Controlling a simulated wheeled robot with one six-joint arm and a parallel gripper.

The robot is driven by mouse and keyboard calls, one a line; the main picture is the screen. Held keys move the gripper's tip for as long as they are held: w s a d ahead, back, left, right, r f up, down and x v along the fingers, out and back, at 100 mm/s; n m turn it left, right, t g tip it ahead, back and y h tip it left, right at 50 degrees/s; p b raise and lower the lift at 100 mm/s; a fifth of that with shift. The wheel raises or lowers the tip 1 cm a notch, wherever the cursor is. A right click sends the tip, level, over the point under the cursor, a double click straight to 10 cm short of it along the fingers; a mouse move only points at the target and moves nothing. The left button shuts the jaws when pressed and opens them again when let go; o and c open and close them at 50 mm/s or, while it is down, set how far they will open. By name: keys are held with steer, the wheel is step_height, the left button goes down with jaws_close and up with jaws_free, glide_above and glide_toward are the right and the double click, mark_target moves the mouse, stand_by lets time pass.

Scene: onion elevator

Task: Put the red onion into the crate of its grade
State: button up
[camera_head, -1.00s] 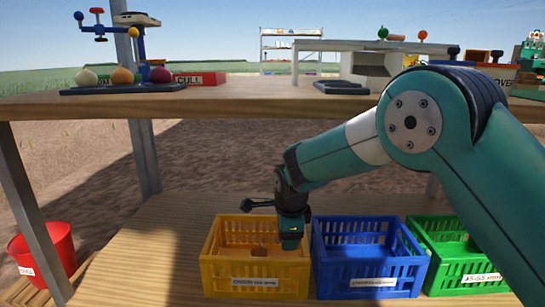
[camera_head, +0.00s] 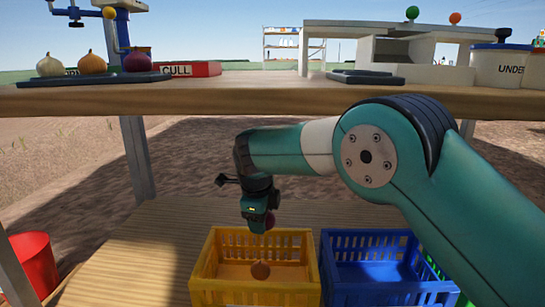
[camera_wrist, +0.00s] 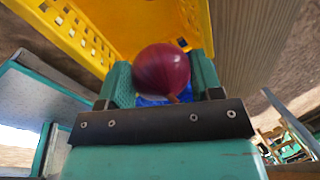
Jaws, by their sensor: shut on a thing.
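My gripper (camera_head: 260,216) hangs above the back rim of the yellow crate (camera_head: 254,293), pointing down. It is shut on a red onion (camera_head: 270,223), which shows partly beside the fingers. In the wrist view the dark red onion (camera_wrist: 162,70) sits between the two teal fingers, with the yellow crate (camera_wrist: 75,40) beyond it at upper left. The green crate (camera_head: 433,268) is mostly hidden behind my arm. No crate label is readable now.
The upper shelf (camera_head: 270,100) runs across above the crates. On it, a tray (camera_head: 100,80) holds a white, a yellow and another red onion, near a red CULL box (camera_head: 190,69). A red bucket (camera_head: 34,263) stands at lower left. Bare board lies left of the yellow crate.

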steer(key=shift+w+f+b, duration=0.1)
steer(key=shift+f+b, duration=0.5)
step_height(320, 180, down, 5)
steer(key=b, duration=0.4)
steer(key=shift+r, duration=0.1)
steer(key=o, duration=1.1)
steer(key=shift+d, duration=0.1)
steer(key=shift+o, duration=0.2)
